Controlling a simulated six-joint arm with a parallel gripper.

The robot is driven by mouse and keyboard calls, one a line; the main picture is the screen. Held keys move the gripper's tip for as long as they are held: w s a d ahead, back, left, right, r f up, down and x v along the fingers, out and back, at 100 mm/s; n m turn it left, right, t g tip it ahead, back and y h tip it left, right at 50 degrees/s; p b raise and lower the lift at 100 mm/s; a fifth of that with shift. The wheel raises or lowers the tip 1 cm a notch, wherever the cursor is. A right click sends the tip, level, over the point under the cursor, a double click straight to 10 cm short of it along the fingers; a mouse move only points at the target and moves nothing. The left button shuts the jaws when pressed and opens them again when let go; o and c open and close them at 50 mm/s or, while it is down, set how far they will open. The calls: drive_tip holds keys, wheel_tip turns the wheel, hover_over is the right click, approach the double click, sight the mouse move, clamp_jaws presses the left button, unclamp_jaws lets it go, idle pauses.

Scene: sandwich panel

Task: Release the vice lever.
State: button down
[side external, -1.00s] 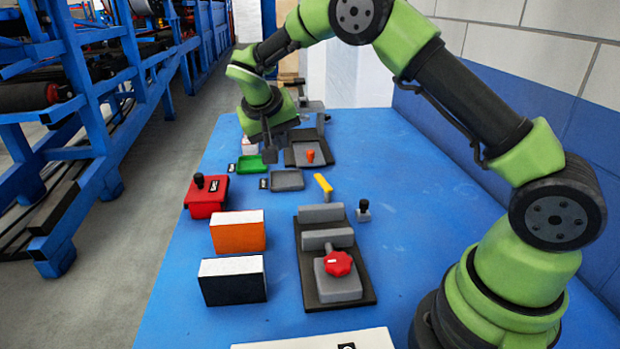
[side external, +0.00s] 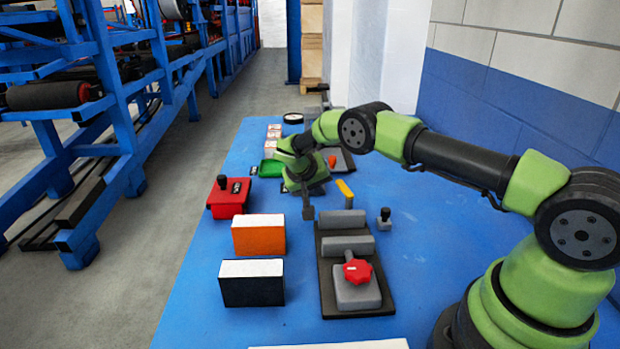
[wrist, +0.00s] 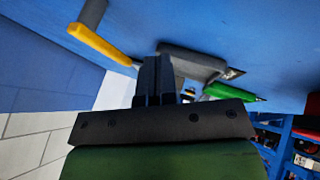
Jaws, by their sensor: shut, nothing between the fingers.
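The vice (side external: 383,300) stands on the blue table in the side external view, with a dark base, grey jaw blocks and a red star knob (side external: 357,271). Its yellow lever (side external: 345,188) sticks up at a tilt at the far end. In the wrist view the yellow lever (wrist: 100,43) is to the left of the fingers, joined to a grey part. My gripper (side external: 308,212) is shut and empty, pointing down just left of the vice's far end, apart from the lever. Its closed fingers also show in the wrist view (wrist: 154,62).
A red box with a black knob (side external: 230,197), an orange block (side external: 258,238) and a black block (side external: 252,289) stand left of the vice. A small black-topped peg (side external: 385,218) stands right of it. A green tray (wrist: 225,91) lies beyond.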

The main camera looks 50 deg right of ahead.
sight(344, 194)
drive_tip(key=shift+s+d, duration=0.3)
drive_tip(key=shift+d, duration=0.2)
drive_tip(key=shift+s+d, duration=0.4)
drive_tip(key=shift+d, duration=0.2)
drive_tip(key=shift+s+d, duration=0.35)
drive_tip(key=shift+d, duration=0.25)
drive_tip(key=shift+d, duration=0.15)
